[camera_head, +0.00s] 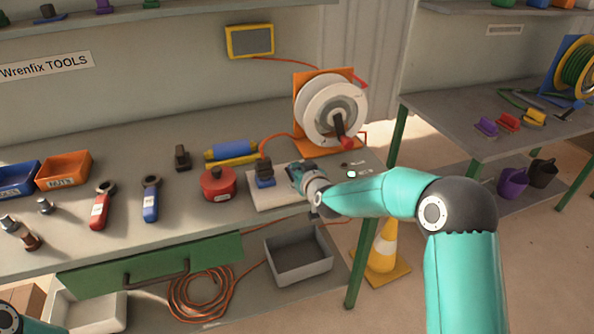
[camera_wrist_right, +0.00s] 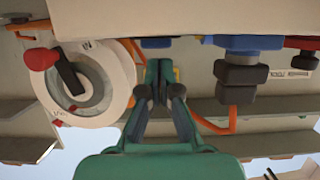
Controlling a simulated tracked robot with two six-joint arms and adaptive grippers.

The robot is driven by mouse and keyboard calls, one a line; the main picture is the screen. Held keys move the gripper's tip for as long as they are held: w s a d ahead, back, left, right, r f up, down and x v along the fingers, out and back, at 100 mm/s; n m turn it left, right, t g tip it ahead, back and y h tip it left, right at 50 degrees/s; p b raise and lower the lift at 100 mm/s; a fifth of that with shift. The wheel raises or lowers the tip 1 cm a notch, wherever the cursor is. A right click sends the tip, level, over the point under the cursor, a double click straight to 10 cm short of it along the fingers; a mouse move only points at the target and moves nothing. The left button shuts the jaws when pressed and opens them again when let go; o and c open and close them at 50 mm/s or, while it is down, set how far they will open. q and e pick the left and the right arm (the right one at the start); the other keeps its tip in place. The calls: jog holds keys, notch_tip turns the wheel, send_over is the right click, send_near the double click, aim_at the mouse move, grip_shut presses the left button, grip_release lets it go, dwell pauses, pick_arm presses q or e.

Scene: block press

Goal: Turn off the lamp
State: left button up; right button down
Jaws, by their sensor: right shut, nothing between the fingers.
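A yellow-framed panel (camera_head: 250,41) hangs on the back wall, with an orange cable running from it. It may be the lamp; its face looks dark grey, and I cannot tell whether it is lit. A blue and black block-like device (camera_head: 265,173) stands on a pale board (camera_head: 270,197) on the bench. My right gripper (camera_head: 296,172) is shut and empty, just right of that device and apart from it. In the right wrist view the fingers (camera_wrist_right: 160,92) are close together, and the dark and blue device (camera_wrist_right: 240,72) is to their right. My left gripper is not in view.
A cable reel (camera_head: 330,108) stands behind my right gripper. A red round container (camera_head: 218,184) and blue and yellow cylinders (camera_head: 231,151) are left of the device. A grey bin (camera_head: 299,257) sits below the bench. The bench front between the tools has free room.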

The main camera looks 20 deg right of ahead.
jog(key=shift+r, duration=0.3)
jog(key=shift+r, duration=0.1)
jog(key=shift+r+p, duration=0.3)
jog(key=r, duration=0.1)
jog(key=r+p, duration=0.2)
jog(key=r, duration=0.1)
jog(key=shift+s, duration=0.25)
jog(key=shift+s+f+b, duration=0.5)
jog(key=shift+s+b, duration=0.1)
jog(key=shift+s, duration=0.3)
jog(key=f+b+v, duration=0.1)
jog(key=b+v, duration=0.1)
jog(key=v, duration=0.6)
jog(key=shift+s+f, duration=0.25)
jog(key=shift+d, duration=0.2)
